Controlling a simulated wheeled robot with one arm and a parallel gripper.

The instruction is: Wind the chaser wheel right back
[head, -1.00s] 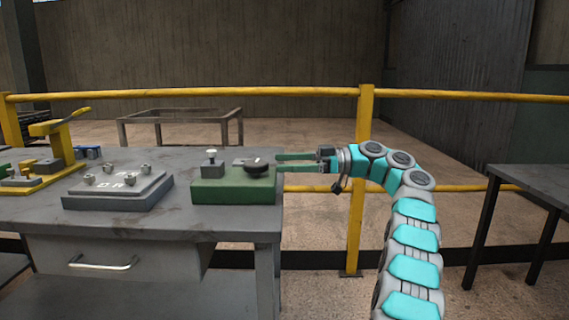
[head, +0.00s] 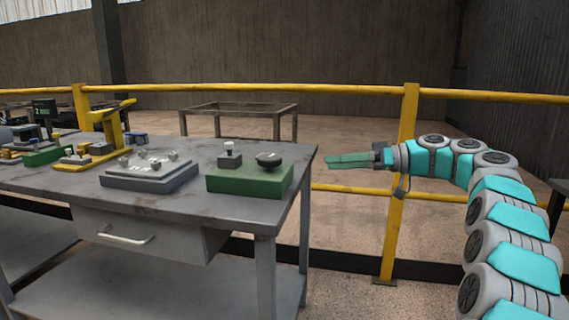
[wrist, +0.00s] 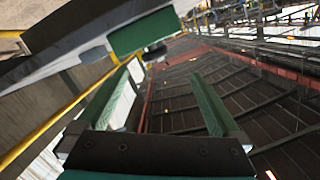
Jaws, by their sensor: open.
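A dark round wheel (head: 269,160) sits on top of a green block (head: 250,179) near the right end of the grey workbench (head: 150,207). A small post with a pale knob (head: 229,155) stands on the same block, left of the wheel. My gripper (head: 332,161) is to the right of the block, past the bench's right edge, apart from the wheel and empty. In the wrist view its two green fingers (wrist: 160,97) stand wide apart. The green block (wrist: 145,30) and the dark wheel (wrist: 154,51) show beyond the fingers, near the top.
A grey plate with several knobs (head: 150,171) is left of the green block. A yellow lever device (head: 108,128) stands further left. A yellow railing (head: 330,88) with a post (head: 399,190) runs behind my arm. The bench top right of the block is clear.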

